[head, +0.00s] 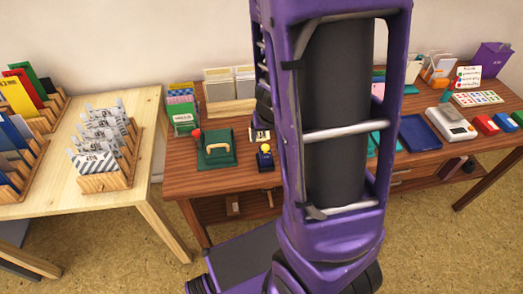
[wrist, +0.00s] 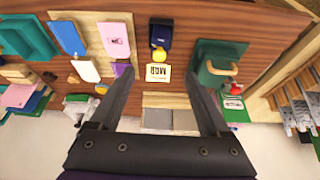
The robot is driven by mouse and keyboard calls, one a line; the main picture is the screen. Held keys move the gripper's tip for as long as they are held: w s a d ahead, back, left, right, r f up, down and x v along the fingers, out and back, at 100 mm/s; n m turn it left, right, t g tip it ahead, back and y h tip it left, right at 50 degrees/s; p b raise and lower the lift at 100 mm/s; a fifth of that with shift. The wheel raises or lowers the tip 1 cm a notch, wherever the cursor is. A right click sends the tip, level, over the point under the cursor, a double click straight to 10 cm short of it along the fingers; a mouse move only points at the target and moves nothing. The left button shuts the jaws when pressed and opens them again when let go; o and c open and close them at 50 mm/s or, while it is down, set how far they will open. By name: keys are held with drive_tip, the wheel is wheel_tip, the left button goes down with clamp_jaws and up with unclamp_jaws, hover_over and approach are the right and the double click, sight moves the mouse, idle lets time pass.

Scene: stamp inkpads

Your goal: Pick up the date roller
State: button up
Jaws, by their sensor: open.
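The likely date roller is a small dark blue device (head: 265,162) with a yellow knob, on the brown table just left of my arm in the head view. In the wrist view the dark blue device (wrist: 160,33) is at the top middle, its yellow knob toward me. A cream piece with dark lettering (wrist: 157,73) lies beside the knob; I cannot tell if it is joined to it. My gripper (wrist: 160,76) is open and empty. Its fingers appear either side of the lettered piece, apart from the device. In the head view my arm hides the gripper.
A green pad with a beige handle (head: 216,148) and red knob stands close beside the device, right of it in the wrist view (wrist: 216,65). Pink (wrist: 115,40) and blue (wrist: 66,38) cards lie opposite. A divided tray (head: 230,92) stands behind; a pale table (head: 140,150) is left.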

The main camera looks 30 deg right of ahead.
sight(265, 151)
drive_tip(key=b+x, duration=0.7)
drive_tip(key=x, duration=0.7)
drive_tip(key=shift+f, duration=0.2)
drive_tip(key=shift+c, duration=0.3)
clamp_jaws()
